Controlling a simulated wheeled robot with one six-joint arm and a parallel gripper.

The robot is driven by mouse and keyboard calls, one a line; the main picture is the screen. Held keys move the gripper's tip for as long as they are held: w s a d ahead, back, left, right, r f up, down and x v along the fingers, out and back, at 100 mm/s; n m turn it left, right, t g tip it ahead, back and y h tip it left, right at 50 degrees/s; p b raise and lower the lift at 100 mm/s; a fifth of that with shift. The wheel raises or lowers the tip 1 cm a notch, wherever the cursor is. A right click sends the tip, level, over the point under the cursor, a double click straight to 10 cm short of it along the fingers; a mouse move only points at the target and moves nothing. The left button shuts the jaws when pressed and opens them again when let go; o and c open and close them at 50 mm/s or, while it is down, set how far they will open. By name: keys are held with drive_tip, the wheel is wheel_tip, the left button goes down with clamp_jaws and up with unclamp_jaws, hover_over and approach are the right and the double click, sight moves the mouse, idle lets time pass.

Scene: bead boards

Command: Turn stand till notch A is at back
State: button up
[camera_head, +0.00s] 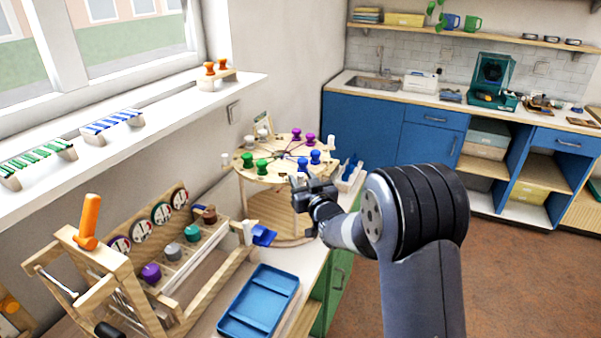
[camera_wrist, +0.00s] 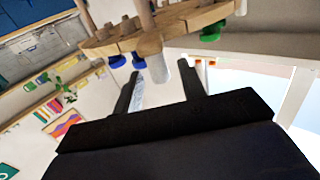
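The stand (camera_head: 262,178) is a round wooden disc on a wooden base, with green, purple and blue knobs on top. Wooden pegs with white ends stick out from its rim. I cannot make out any letter or which notch is A. My gripper (camera_head: 298,181) is at the front right edge of the disc. In the wrist view, which looks upside down, the fingers of my gripper (camera_wrist: 160,88) are apart. A white-ended peg (camera_wrist: 161,72) of the stand (camera_wrist: 205,20) shows between them, with gaps on both sides. I cannot tell its depth relative to the fingertips.
A blue tray (camera_head: 258,303) lies on the bench in front of the stand. A wooden rack (camera_head: 100,262) with dials and coloured knobs stands left of it. The window sill (camera_head: 170,115) is behind at the left. A small holder with blue items (camera_head: 350,172) is right of the stand.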

drive_tip(key=shift+x, duration=1.05)
drive_tip(key=shift+c, duration=0.3)
clamp_jaws()
